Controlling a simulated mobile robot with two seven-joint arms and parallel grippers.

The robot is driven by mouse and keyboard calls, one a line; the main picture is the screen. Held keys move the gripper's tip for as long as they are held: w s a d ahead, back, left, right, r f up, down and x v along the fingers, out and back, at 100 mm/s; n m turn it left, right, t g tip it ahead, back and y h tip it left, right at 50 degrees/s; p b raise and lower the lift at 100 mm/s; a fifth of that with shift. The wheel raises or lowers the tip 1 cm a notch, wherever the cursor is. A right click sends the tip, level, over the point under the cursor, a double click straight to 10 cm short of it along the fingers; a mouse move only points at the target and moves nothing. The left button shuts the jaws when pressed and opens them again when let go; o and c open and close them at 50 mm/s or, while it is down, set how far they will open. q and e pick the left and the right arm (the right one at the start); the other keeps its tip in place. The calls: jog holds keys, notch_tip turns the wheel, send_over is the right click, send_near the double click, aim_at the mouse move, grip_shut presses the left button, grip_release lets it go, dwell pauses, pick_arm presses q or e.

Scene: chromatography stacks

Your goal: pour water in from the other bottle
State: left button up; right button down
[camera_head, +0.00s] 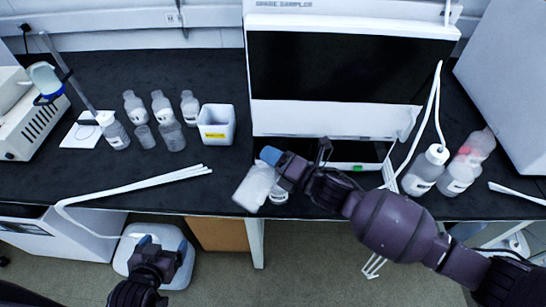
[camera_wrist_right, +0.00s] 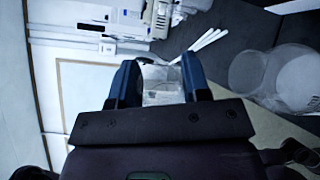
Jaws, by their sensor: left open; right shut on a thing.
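My right gripper (camera_head: 279,165) is shut on a translucent white bottle (camera_head: 255,187), which it holds tilted near the front edge of the bench. In the right wrist view the held bottle (camera_wrist_right: 161,84) sits between the two blue fingers of the gripper (camera_wrist_right: 160,78). Another bottle (camera_head: 279,197) shows partly just right of and behind the held one; most of it is hidden. I cannot tell whether the two touch, or whether any water flows. My left gripper (camera_head: 162,246) is open and empty, low in front of the bench, over a white container (camera_head: 128,250).
Several bottles (camera_head: 161,105) stand at the back left beside a square white tub (camera_head: 231,125). A white instrument (camera_head: 350,118) fills the back middle. More bottles (camera_head: 425,172) stand at the right. White tubing (camera_head: 140,187) lies along the left front of the bench (camera_head: 215,185).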

jog(key=shift+w+m, duration=0.1)
jog(key=shift+m, duration=0.3)
jog(key=shift+w+d+m+p, duration=0.1)
jog(key=shift+m+p, duration=0.25)
jog(key=shift+m, duration=0.25)
